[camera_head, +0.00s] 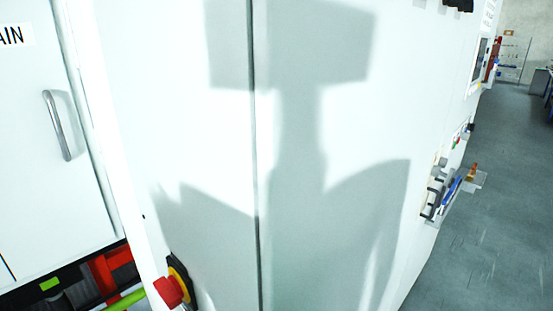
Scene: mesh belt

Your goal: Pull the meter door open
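A white door with a curved metal handle (58,126) is at the left edge of the head view. The door panel (30,190) looks shut, and a label ending in "AIN" (14,35) sits near its top. I cannot tell whether this is the meter door; no meter is clearly visible. Neither of my grippers is in view.
A large white cabinet (130,110) with a vertical seam fills the middle, with a robot-shaped shadow on it. A red emergency button (170,291) sticks out at lower left. A small shelf with tools (458,192) juts out at right. The grey floor (495,210) there looks clear.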

